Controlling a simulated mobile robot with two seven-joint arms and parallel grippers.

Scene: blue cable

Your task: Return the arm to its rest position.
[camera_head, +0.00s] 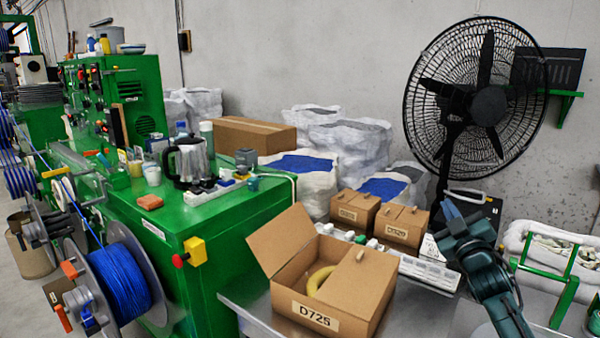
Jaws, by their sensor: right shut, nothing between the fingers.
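My right arm (498,285) is dark teal and comes in from the lower right. Its gripper (450,211) points up and toward the back, above the metal table, right of the small cardboard boxes. Its fingers look closed with nothing between them. It is apart from the open cardboard box marked D725 (365,290) at the front of the table. My left arm and gripper are out of view.
Two small boxes (354,208) (401,225) and a power strip (430,273) lie behind the open box, which holds a yellow curved thing (318,279). A black fan (487,105) stands behind my gripper. A green rail (566,282) is at the right. A blue cable spool (120,280) is at left.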

